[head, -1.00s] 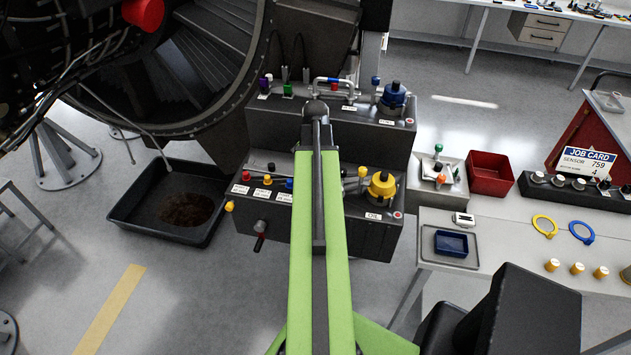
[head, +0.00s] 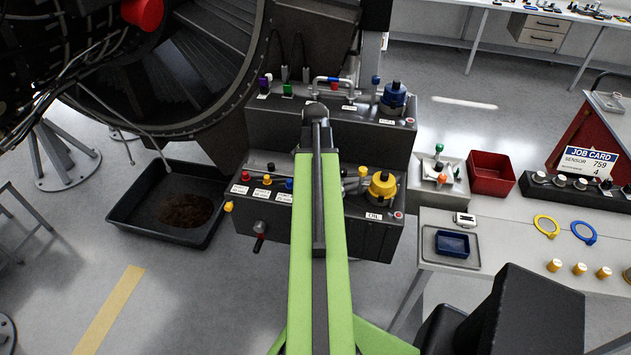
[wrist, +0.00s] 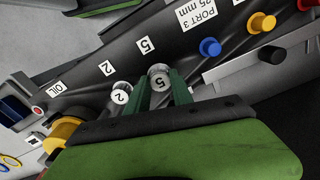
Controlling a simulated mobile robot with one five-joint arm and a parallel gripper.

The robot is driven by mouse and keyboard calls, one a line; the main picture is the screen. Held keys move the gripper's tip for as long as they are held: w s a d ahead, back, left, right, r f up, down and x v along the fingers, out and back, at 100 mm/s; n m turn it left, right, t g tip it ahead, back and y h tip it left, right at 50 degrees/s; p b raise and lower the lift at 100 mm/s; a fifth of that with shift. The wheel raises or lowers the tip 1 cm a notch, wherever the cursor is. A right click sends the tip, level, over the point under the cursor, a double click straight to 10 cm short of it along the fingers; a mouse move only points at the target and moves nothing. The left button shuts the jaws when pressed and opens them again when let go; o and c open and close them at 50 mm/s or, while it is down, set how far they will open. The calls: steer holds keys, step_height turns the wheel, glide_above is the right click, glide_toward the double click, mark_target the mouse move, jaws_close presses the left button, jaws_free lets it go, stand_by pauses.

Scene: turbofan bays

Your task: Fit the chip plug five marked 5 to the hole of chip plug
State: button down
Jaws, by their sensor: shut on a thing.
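In the wrist view my gripper (wrist: 163,90) has its two green fingers on either side of a short silver plug with a white cap marked 5 (wrist: 160,81). It is shut on this plug. The plug is right beside the panel label 5 (wrist: 145,46) on the dark bay face. The hole itself is hidden, and I cannot tell whether the plug is in it or just above. A similar plug marked 2 (wrist: 120,95) stands to the left, near the label 2 (wrist: 106,68). In the head view my arm hides the gripper and plug.
Yellow fitting (head: 381,186) and blue fitting (head: 394,97) stand on the stepped bay. In the wrist view blue (wrist: 210,47), yellow (wrist: 261,22) and red (wrist: 306,4) caps line the right. A black drain tray (head: 130,205) lies left; a bench (head: 500,270) stands right.

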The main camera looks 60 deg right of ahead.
steer(key=shift+f+b, duration=0.75)
steer(key=shift+f, duration=0.1)
stand_by(0.4)
steer(key=c, duration=1)
jaws_free()
steer(key=shift+c, duration=0.2)
steer(key=shift+o, duration=0.5)
steer(key=o, duration=0.3)
step_height(320, 180, up, 7)
steer(key=p, duration=0.7)
steer(key=shift+r, duration=0.1)
